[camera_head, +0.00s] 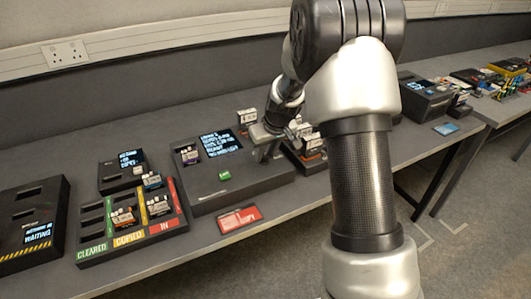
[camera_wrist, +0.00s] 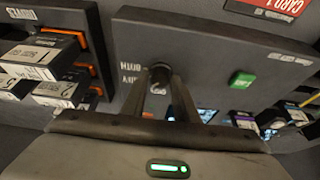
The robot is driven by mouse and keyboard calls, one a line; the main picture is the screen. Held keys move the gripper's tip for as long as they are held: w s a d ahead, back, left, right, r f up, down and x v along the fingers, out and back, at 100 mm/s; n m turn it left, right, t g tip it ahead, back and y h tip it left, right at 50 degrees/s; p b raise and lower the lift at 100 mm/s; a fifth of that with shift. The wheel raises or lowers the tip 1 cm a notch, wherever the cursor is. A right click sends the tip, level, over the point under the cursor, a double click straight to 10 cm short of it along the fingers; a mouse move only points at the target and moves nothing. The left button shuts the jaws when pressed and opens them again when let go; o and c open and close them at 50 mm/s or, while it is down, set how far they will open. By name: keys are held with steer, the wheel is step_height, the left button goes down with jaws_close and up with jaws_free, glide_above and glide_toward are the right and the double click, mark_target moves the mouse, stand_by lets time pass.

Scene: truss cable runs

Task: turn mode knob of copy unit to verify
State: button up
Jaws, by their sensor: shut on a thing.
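The copy unit (camera_head: 240,190) is a dark, low box on the bench with a lit screen (camera_head: 217,143) and a green button (camera_head: 225,176). In the wrist view its panel (camera_wrist: 215,50) shows the green button (camera_wrist: 242,79) to the right and a small dark round mode knob (camera_wrist: 160,74) left of centre. My gripper (camera_head: 262,157) reaches down onto the unit's right part. In the wrist view its fingers (camera_wrist: 160,84) are shut on the knob. White lettering beside the knob includes upside-down "BOTH"; the other labels are partly hidden or too small. The knob's setting cannot be told.
A red card (camera_head: 239,219) lies in front of the unit. A tray (camera_head: 130,235) with cleared, copied and in lanes holds several small cartridges to the left. A dark box (camera_head: 33,225) reading "waiting" stands at far left. A cartridge rack (camera_head: 306,158) sits close right.

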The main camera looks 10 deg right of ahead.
steer(key=o, duration=1)
steer(key=shift+o, duration=0.2)
steer(key=p+v, duration=0.2)
steer(key=v, duration=1.5)
steer(key=shift+r, duration=0.2)
steer(key=s+a+r+m+t+h, duration=0.1)
steer(key=s+r, duration=0.3)
steer(key=s, duration=1)
steer(key=s+a+r+m, duration=0.1)
steer(key=s+r+m, duration=0.15)
steer(key=s, duration=1.05)
step_height(320, 180, up, 13)
steer(key=p, duration=1.2)
steer(key=shift+s+f, duration=0.2)
steer(key=shift+s, duration=0.25)
